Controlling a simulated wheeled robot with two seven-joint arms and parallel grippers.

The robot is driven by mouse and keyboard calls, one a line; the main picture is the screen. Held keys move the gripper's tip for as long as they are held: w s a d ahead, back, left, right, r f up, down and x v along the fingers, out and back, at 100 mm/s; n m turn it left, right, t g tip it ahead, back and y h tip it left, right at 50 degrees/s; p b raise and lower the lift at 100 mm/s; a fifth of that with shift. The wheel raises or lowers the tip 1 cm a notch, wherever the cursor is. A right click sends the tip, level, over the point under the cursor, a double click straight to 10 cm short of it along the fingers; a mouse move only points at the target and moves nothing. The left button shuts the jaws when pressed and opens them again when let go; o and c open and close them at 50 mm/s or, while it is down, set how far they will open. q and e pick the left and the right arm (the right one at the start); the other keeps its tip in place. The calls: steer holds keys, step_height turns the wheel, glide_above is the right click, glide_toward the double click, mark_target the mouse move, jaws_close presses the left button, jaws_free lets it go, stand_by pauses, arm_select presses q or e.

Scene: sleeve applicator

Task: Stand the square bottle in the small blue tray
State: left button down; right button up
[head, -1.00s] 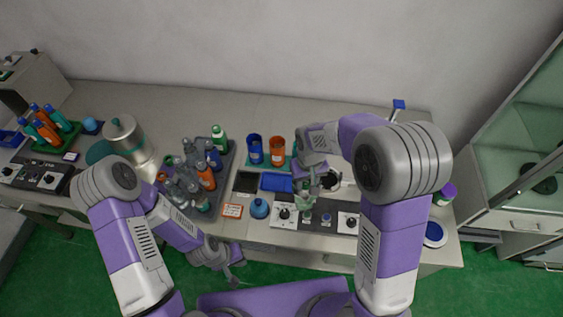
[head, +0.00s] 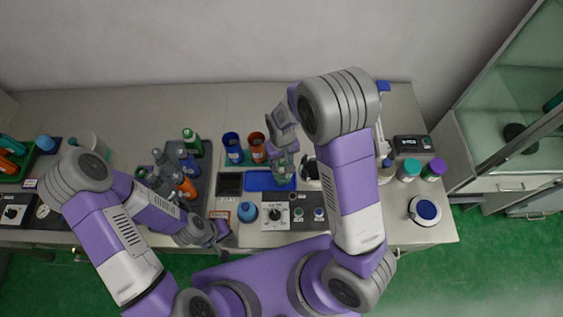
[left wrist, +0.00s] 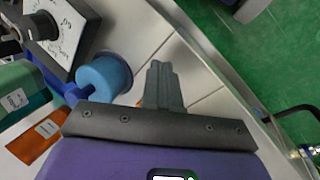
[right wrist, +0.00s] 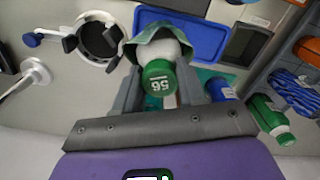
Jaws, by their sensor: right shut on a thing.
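The bottle (right wrist: 159,78) has a green cap marked 56 and a pale body, partly wrapped in a grey-green sleeve; its lower part is hidden in the right wrist view. My right gripper (right wrist: 160,92) is shut on it near the cap. In the head view my right gripper (head: 283,163) holds the bottle (head: 281,178) over the right part of the small blue tray (head: 255,182). The tray's blue floor also shows beyond the bottle in the right wrist view (right wrist: 197,38). I cannot tell whether the bottle touches it. My left gripper (head: 219,241) is empty, its fingers together, near the bench's front edge.
A black square tray (head: 229,184) lies left of the blue tray. Blue (head: 232,147) and orange (head: 257,148) cups stand behind. A knob panel (head: 275,214) and a round blue bottle (head: 247,211) are in front. A grey rack (head: 201,166) with several bottles is at left.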

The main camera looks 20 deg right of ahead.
steer(key=shift+w+f, duration=0.1)
steer(key=shift+f, duration=1.05)
steer(key=shift+f, duration=0.15)
steer(key=o, duration=1)
step_height(320, 180, up, 12)
steer(key=shift+r+p, duration=0.2)
steer(key=shift+p, duration=0.15)
steer(key=shift+f, duration=0.1)
